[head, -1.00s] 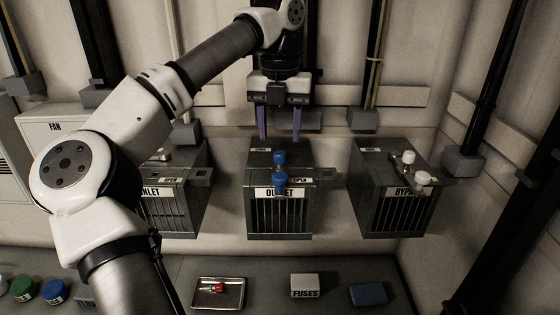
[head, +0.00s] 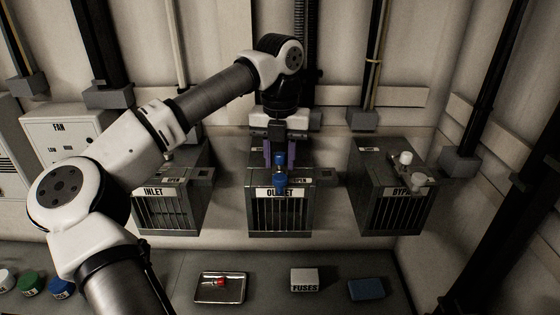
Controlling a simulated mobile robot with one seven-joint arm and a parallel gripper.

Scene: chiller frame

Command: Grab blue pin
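The OUTLET box (head: 256,213) is a dark slatted box in the middle of the head view, with a white label on its front. Blue knob-like pin parts show at its top: an upper one (head: 279,159) and a lower one (head: 280,183) near the label. My gripper (head: 280,160) points down over the box top, its purple fingers to the left and right of the upper blue part. The fingers look apart, with small gaps beside the blue part. The fingertips are partly hard to make out against the dark box.
The INLET box (head: 170,214) stands left, partly behind my arm. The BYPASS box (head: 392,210) with white knobs (head: 405,158) stands right. Below lie a metal tray (head: 234,296) with a red item (head: 219,282), a FUSES box (head: 304,281) and a blue block (head: 367,290).

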